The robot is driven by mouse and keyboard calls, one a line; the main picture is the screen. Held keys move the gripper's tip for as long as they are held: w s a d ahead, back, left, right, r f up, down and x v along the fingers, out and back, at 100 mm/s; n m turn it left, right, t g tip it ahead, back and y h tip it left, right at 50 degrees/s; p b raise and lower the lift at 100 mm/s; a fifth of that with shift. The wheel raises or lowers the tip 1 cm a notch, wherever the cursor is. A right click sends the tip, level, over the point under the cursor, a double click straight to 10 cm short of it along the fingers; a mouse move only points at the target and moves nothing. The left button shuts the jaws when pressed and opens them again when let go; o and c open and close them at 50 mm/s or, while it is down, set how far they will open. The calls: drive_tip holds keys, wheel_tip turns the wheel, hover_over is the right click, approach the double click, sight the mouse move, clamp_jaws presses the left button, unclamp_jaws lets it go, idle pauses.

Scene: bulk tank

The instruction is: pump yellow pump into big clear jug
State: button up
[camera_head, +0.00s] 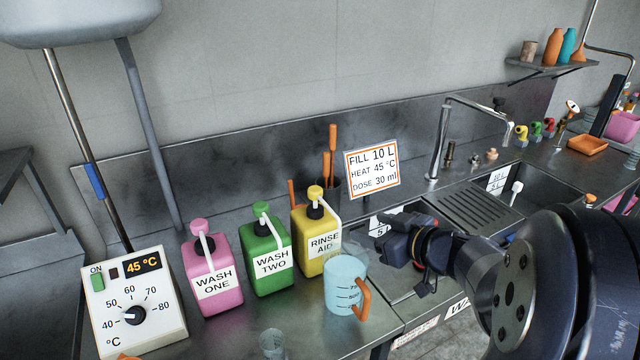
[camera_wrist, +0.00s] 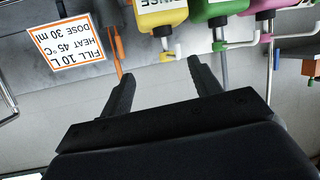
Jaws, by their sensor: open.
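The yellow RINSE AID bottle (camera_head: 312,258) stands upright at the right end of a row of pump bottles, with its yellow pump head (camera_head: 315,194) on top. In the wrist view the bottle (camera_wrist: 160,17) appears upside down at the top, and its pump head (camera_wrist: 166,57) lines up between the fingertips. The clear bluish jug (camera_head: 343,275) with an orange handle stands upright on the counter, in front of the yellow bottle. My gripper (camera_head: 386,238) is to the right of the bottle, apart from it. Its jaws (camera_wrist: 162,65) are open and empty.
Green (camera_head: 267,262) and pink (camera_head: 213,275) bottles stand left of the yellow one. A small clear cup (camera_head: 272,344) is at the front. A control box (camera_head: 135,305) reads 45 °C. A dosing sign (camera_head: 372,170), tap (camera_head: 440,140) and sink lie behind and right.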

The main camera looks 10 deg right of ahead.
drive_tip(key=w+a+r+m, duration=0.1)
drive_tip(key=r, duration=0.1)
drive_tip(key=w+a+r+m+t+h+p, duration=0.1)
drive_tip(key=w+a+r, duration=0.1)
drive_tip(key=r, duration=0.1)
drive_tip(key=w+a+r+t, duration=0.1)
drive_tip(key=a+r, duration=0.1)
drive_tip(key=shift+w+a+r+m+h, duration=0.25)
drive_tip(key=shift+r+m+h, duration=0.05)
drive_tip(key=shift+m+h, duration=0.1)
drive_tip(key=c, duration=0.7)
drive_tip(key=shift+w+a+r+p, duration=0.1)
drive_tip(key=shift+a+r+p, duration=0.1)
drive_tip(key=shift+p, duration=0.1)
drive_tip(key=shift+c, duration=0.9)
drive_tip(key=shift+r, duration=0.1)
drive_tip(key=c, duration=0.3)
clamp_jaws()
drive_tip(key=shift+w+a+f, duration=0.2)
drive_tip(key=shift+w+f, duration=0.05)
drive_tip(key=shift+w, duration=0.3)
drive_tip(key=b, duration=0.2)
hover_over(319, 197)
wheel_tip(319, 197, down, 2)
drive_tip(key=shift+w+f, duration=0.1)
drive_tip(key=shift+f, duration=0.05)
wheel_tip(319, 197, down, 3)
drive_tip(key=shift+r+b, duration=0.15)
drive_tip(key=shift+b, duration=0.7)
drive_tip(key=shift+f, duration=0.5)
